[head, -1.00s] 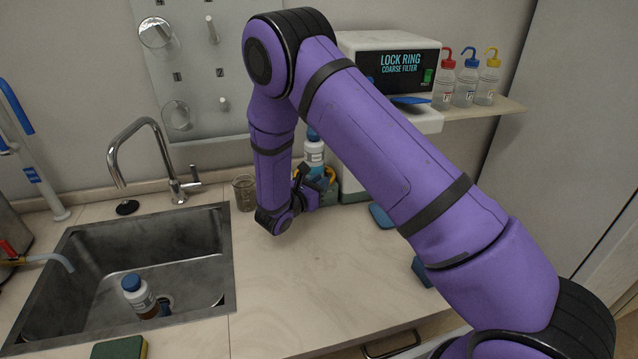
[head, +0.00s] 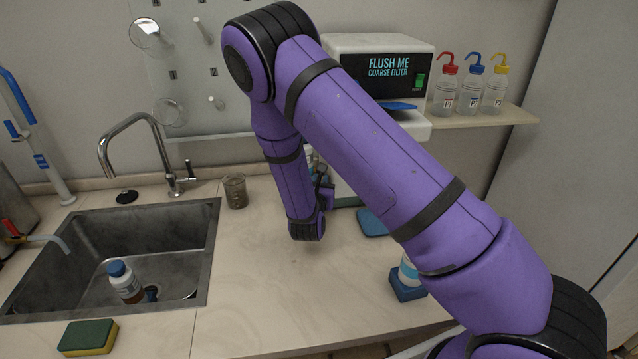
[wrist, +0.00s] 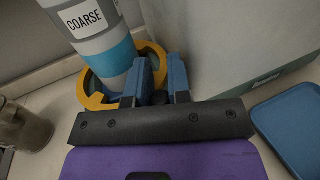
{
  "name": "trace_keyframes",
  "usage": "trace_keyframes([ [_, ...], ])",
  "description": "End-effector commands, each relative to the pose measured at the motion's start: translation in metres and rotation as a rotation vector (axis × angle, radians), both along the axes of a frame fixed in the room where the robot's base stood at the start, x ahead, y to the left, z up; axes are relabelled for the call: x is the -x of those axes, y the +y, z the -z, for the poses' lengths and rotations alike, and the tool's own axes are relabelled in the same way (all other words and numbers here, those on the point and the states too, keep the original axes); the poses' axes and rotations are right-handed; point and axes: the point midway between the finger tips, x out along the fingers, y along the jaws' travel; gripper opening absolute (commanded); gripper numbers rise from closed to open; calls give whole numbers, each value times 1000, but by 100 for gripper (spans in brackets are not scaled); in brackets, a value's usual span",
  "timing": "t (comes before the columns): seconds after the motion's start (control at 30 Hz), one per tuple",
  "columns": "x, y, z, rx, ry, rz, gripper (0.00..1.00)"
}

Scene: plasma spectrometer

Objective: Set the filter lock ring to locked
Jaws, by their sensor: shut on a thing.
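The yellow filter lock ring (wrist: 95,98) lies around the base of the filter cartridge (wrist: 88,30), which is labelled COARSE and has a grey and blue body. My gripper (wrist: 161,82), with blue fingers, is shut on the ring at its right side. The fingers hide the part of the ring between them. In the head view my gripper (head: 325,192) is mostly behind my arm, and the ring is hidden there. The instrument's screen (head: 388,68) reads FLUSH ME COARSE FILTER.
The white instrument (head: 345,42) stands right behind the cartridge. A beaker (head: 235,190) is to the left, and a blue tray (wrist: 292,125) to the right. A sink (head: 85,240) with a bottle (head: 124,282) in it is further left.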

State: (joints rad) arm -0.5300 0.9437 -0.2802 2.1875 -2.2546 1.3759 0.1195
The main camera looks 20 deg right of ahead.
Motion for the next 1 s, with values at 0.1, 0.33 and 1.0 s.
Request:
trace_keyframes([
  [0.1,0,0,0,0,1,-12,0],
  [0.33,0,-1,0,0,0,-15,0],
  [1.0,1,-1,0,2,1,-9,44],
])
